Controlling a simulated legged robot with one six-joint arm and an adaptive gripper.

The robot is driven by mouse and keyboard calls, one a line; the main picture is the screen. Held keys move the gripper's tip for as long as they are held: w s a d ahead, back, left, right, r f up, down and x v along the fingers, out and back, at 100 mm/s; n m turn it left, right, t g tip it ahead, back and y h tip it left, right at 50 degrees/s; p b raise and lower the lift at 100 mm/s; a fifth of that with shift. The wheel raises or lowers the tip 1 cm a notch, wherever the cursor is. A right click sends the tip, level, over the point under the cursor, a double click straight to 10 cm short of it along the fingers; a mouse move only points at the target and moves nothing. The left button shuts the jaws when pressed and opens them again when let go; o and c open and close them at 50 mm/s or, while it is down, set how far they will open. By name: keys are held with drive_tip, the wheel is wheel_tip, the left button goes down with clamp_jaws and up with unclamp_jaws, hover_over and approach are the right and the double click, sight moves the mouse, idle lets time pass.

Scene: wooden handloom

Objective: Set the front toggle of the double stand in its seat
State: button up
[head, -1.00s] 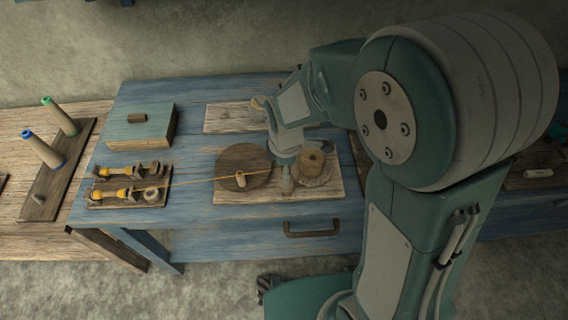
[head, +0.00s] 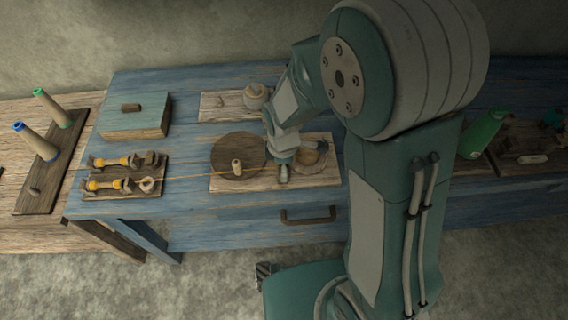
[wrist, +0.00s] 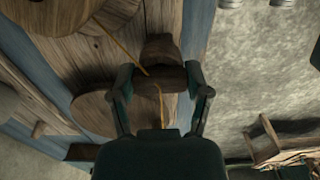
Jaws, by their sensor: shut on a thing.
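My gripper (wrist: 163,92) is shut on a dark brown wooden piece (wrist: 171,77), with a finger at each side of it. A rounded wooden lump (wrist: 160,48) shows just beyond it; I cannot tell whether they are joined. A yellow thread (wrist: 116,42) crosses at the held piece. In the head view my gripper (head: 282,172) is over the pale board, right of a dark round disc (head: 226,158). A dark stand (head: 160,168) at the table's left carries two yellow-banded wooden pieces, rear (head: 117,161) and front (head: 108,184). I cannot tell which part is the toggle.
A pale peg (head: 237,167) stands on the disc. A round wooden part (head: 313,157) is close right of my gripper. A lidded box (head: 134,121), a pot (head: 255,98) and a board with two cones (head: 48,176) stand farther off. Blue tabletop between stand and disc is mostly clear.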

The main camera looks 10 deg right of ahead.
drive_tip(key=o, duration=0.9)
drive_tip(key=shift+a, duration=0.35)
drive_tip(key=shift+d, duration=0.35)
wheel_tip(320, 180, up, 12)
drive_tip(key=s+d+r+m+t, duration=0.5)
drive_tip(key=s+d+r+m, duration=0.5)
drive_tip(key=m, duration=0.7)
wheel_tip(320, 180, up, 2)
drive_tip(key=s, duration=0.2)
drive_tip(key=shift+s+d+r+m+t, duration=0.25)
drive_tip(key=shift+s+m+t, duration=0.05)
drive_tip(key=shift+s, duration=0.05)
